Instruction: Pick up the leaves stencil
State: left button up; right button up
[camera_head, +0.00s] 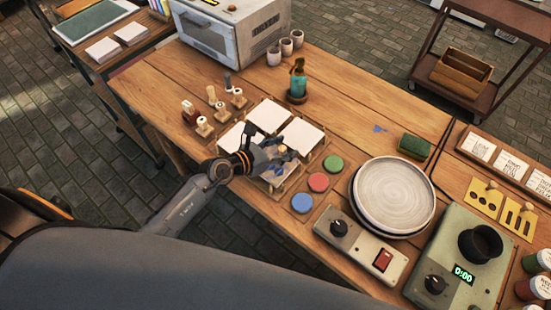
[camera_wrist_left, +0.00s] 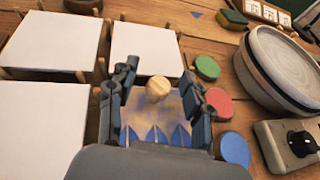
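The leaves stencil shows in the left wrist view as a tan, blue-smudged plate (camera_wrist_left: 138,116) with a round wooden knob (camera_wrist_left: 158,87) and pointed blue leaf shapes. In the head view, part of it (camera_head: 287,181) shows at the front of the tile rack, largely covered by my gripper. My left gripper (camera_head: 275,153) is over it. In the left wrist view its two fingers (camera_wrist_left: 160,88) stand apart on either side of the knob, with gaps visible. The near part of the stencil is hidden by the gripper body. My right gripper is not in view.
Red (camera_head: 318,182), green and blue paint pads lie just right. A stacked plate (camera_head: 393,195) is farther right, near two yellow stencils (camera_head: 485,197).

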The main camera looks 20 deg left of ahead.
pick_arm(q)
grip_shut()
jog(key=shift+r, duration=0.1)
